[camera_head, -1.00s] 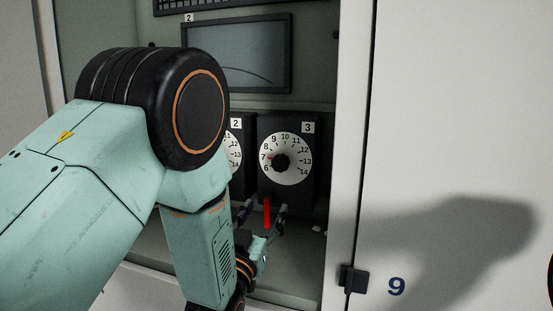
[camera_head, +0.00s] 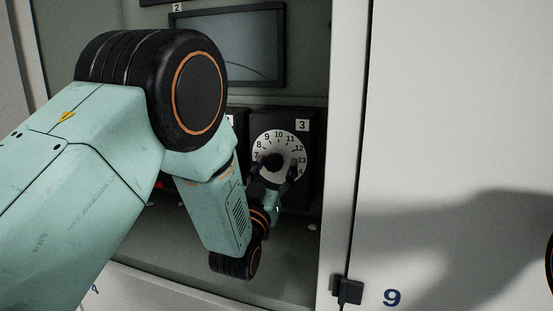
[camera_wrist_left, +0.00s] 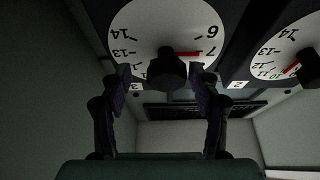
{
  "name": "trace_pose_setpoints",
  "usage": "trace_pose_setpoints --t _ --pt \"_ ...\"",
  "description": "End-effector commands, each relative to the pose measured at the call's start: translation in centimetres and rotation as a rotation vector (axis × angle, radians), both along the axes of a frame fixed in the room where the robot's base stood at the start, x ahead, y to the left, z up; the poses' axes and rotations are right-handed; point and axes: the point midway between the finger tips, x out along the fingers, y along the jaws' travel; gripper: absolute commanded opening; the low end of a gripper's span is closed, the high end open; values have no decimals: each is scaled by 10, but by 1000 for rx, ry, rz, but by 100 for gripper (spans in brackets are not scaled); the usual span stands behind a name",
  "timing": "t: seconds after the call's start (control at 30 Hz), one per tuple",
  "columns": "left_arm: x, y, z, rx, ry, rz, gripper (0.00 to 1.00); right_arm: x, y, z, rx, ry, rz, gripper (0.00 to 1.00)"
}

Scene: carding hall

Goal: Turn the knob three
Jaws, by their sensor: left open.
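The knob three (camera_head: 272,161) is a black knob on a white dial (camera_head: 280,139) numbered from about 6 to 14, on a black box (camera_head: 309,161) labelled 3. In the left wrist view the scene is upside down; the knob (camera_wrist_left: 166,70) shows there with its red pointer at 7. My left gripper (camera_head: 274,171) is open in front of the dial, fingers pointing at it. In the wrist view its fingertips (camera_wrist_left: 164,80) stand on either side of the knob, apparently not closed on it. My right gripper is not in view.
The dial of knob two (camera_wrist_left: 284,50) is close beside, mostly hidden by my left arm in the head view. A dark screen (camera_head: 230,48) is above. The cabinet's right frame edge (camera_head: 349,150) and a black latch (camera_head: 347,290) bound the opening. The cabinet floor (camera_head: 287,259) has free room.

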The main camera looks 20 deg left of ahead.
Motion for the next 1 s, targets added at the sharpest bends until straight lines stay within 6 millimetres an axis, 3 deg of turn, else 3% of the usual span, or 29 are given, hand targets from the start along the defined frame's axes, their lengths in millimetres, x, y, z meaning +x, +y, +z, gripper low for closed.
trace_pose_setpoints --t 0.17,0.47,1.0 --pt "12 1 5 0 -1 1 62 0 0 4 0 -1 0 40" --pt "16 1 5 0 1 1 62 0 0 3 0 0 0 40" --pt "16 2 5 -1 1 3 16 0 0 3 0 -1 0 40"
